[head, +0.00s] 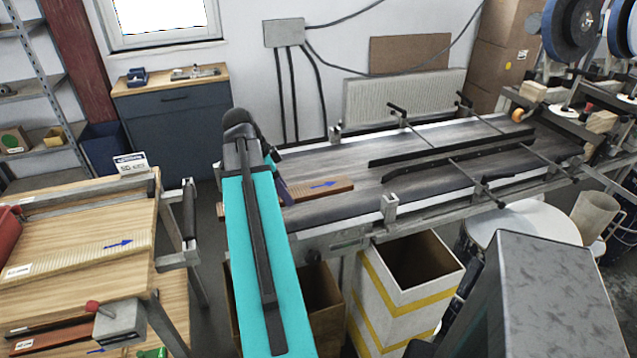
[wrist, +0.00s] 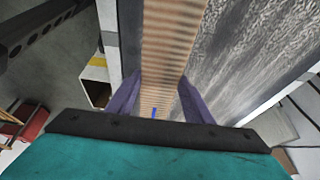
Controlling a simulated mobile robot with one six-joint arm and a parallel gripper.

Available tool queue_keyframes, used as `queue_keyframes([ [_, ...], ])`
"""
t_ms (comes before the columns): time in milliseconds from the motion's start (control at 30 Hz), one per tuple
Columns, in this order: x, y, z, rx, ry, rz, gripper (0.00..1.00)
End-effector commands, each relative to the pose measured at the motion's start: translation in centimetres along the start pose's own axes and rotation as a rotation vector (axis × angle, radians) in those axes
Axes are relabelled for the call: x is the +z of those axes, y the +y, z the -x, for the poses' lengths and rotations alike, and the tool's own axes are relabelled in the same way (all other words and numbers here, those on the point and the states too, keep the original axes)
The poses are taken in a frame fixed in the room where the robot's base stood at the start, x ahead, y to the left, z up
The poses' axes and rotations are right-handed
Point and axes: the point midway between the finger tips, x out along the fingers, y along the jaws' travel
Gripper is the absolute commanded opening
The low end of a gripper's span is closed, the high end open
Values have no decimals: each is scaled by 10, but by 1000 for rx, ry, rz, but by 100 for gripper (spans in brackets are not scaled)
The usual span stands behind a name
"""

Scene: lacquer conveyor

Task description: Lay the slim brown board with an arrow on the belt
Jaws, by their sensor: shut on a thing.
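The slim brown board (head: 340,185) with a blue arrow lies lengthwise over the near left end of the grey belt (head: 350,155) in the head view. My gripper (head: 284,192) is shut on it, and my turquoise arm hides part of its length. In the wrist view the board (wrist: 170,50) runs away between the two purple fingers of my gripper (wrist: 155,98), with a bit of blue showing near them. The belt (wrist: 235,55) shows to the right of the board. I cannot tell whether the board touches the belt.
Dark guide rails on thin cross rods (head: 450,155) stand over the belt further right. A wooden table (head: 60,285) at left carries a paler ribbed board (head: 75,258) with a blue arrow. Open boxes (head: 405,290) stand below the belt's front edge.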

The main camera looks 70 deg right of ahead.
Motion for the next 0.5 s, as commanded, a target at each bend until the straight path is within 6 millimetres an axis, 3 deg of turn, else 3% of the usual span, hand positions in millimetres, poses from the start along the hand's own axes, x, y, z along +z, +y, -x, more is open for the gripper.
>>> queue_keyframes([
  [500,-8,0,-4,10,0,-24,15],
])
